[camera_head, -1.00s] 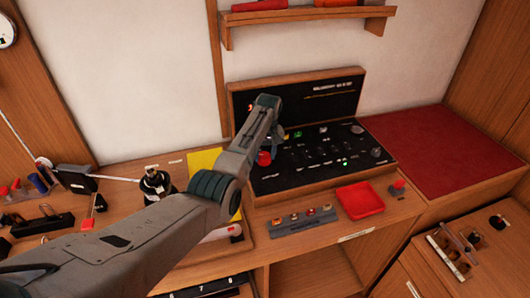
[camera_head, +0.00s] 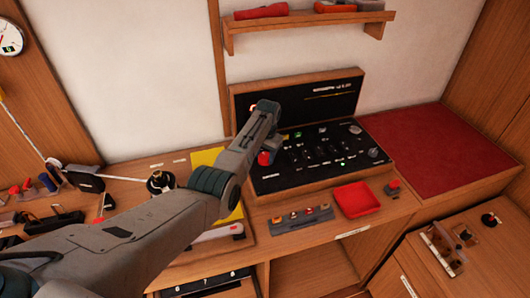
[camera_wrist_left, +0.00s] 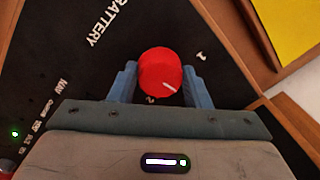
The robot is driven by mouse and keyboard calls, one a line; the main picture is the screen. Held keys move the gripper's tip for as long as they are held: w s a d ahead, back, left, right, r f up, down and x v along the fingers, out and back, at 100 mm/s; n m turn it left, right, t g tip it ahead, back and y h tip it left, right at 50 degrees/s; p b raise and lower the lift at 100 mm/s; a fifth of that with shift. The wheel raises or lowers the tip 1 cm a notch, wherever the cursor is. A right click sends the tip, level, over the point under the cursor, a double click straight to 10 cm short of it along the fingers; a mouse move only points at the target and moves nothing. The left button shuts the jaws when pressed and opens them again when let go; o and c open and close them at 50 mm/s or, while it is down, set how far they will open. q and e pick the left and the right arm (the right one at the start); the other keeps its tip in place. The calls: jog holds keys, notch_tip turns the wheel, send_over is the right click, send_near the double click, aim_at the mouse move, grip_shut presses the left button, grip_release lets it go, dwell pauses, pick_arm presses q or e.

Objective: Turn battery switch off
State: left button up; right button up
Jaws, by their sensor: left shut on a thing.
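The battery switch is a round red knob (camera_wrist_left: 160,72) with a white pointer line, on a black panel beside the word BATTERY. In the wrist view the line points to the lower right; the marks 1 and 2 stand around the knob. My left gripper (camera_wrist_left: 160,84) has one blue finger on each side of the knob and is shut on it. In the head view the red knob (camera_head: 264,158) shows at the panel's left, partly hidden by my left gripper (camera_head: 273,150). My right gripper is not in view.
The black panel (camera_head: 310,172) carries several other knobs and a green light (camera_head: 341,164). A red tray (camera_head: 358,200) and a strip of small switches (camera_head: 302,217) lie in front. A yellow sheet (camera_head: 207,158) lies to the left. A shelf (camera_head: 310,25) hangs above.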

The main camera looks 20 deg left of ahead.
aim_at(266, 157)
pick_arm(q)
jog(key=shift+w+r+m, duration=0.1)
jog(key=shift+r+m, duration=0.05)
jog(key=shift+m, duration=0.35)
jog(key=o, duration=1)
jog(key=shift+d+r+b, duration=0.15)
jog(key=shift+r+b, duration=0.55)
jog(key=shift+r, duration=1.95)
jog(key=shift+d+r+b, duration=0.1)
jog(key=shift+r+b, duration=0.55)
jog(key=shift+r, duration=2)
jog(key=shift+s, duration=0.2)
